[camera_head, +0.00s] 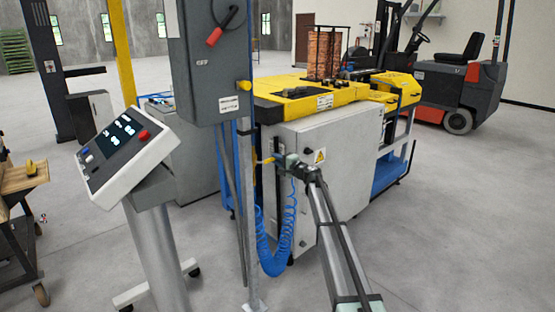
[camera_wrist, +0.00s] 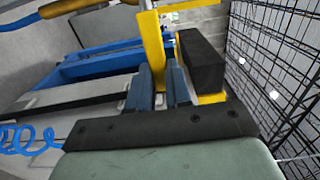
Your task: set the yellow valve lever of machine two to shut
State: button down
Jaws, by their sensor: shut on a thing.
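The yellow valve lever (camera_wrist: 152,50) stands out between my fingers in the wrist view. In the head view it is a small yellow bar (camera_head: 265,161) at the left edge of the grey cabinet. My gripper (camera_wrist: 163,84) is shut on the lever, with its blue fingers on either side of it. In the head view my gripper (camera_head: 277,159) is at the cabinet's upper left. The valve body and the lever's pivot are not clear in either view, so I cannot tell the valve's setting.
A blue coiled hose (camera_head: 274,240) hangs just below my gripper. A grey post (camera_head: 246,210) and a switch box (camera_head: 211,70) stand close on the left. The grey cabinet (camera_head: 335,165) is right behind. In the wrist view, a black block (camera_wrist: 202,65) and wire mesh (camera_wrist: 275,65) are on the right.

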jog(key=shift+f, duration=0.1)
dwell(0.3)
jog(key=c, duration=1)
grip_release()
jog(key=shift+c, duration=0.2)
jog(key=v, duration=1.4)
